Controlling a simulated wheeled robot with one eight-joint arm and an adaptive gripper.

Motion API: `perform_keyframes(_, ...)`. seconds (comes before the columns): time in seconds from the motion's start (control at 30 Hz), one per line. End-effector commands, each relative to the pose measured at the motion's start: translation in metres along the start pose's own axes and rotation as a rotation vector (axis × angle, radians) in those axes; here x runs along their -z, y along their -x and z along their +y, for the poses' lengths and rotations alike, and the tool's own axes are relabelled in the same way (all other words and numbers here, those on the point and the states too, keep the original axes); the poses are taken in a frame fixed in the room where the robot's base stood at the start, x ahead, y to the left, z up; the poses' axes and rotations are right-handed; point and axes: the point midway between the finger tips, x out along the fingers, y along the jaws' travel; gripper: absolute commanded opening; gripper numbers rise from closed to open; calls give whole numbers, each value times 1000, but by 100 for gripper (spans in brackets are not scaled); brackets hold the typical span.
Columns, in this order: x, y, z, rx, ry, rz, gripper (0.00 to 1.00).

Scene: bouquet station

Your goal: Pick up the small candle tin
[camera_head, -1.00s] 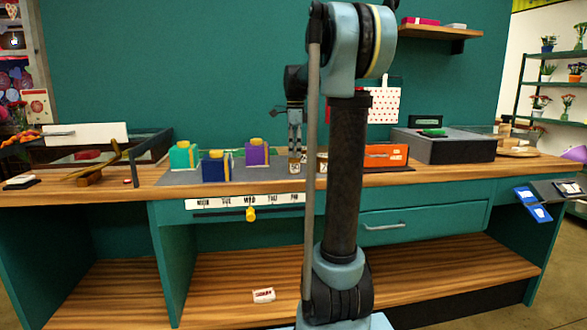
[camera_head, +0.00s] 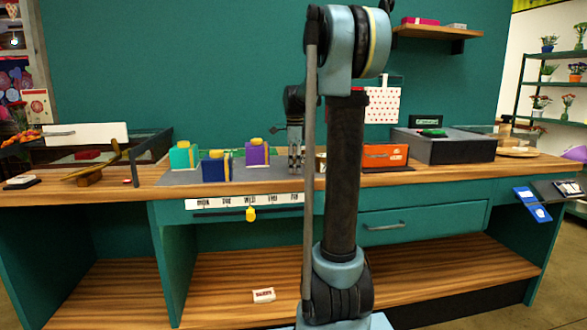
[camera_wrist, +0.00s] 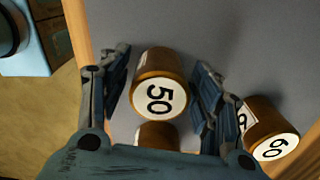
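A second tin (camera_wrist: 270,136) marked "60" is just outside the right finger. A third brown tin (camera_wrist: 157,135) is partly hidden behind my gripper's body. I cannot tell from the labels which is the small candle tin. In the head view, my gripper (camera_head: 296,158) is low over the grey mat (camera_head: 270,173), and my arm hides most of the tins.
Teal (camera_head: 184,156), navy (camera_head: 216,167) and purple (camera_head: 257,154) boxes with yellow tops stand left of my gripper. An orange box (camera_head: 385,157) and a dark grey box (camera_head: 445,147) stand to the right. A small white box (camera_head: 263,295) lies on the lower shelf.

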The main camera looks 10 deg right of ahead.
Motion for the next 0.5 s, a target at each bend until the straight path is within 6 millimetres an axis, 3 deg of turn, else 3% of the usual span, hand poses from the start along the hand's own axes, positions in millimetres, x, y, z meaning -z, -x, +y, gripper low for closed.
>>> perform_keyframes(0.03,0,0,0,0,0,0,39)
perform_keyframes(0.13,0,0,0,0,0,0,17)
perform_keyframes(0.17,0,0,0,0,0,0,14)
perform_keyframes(0.5,0,2,0,0,0,0,14)
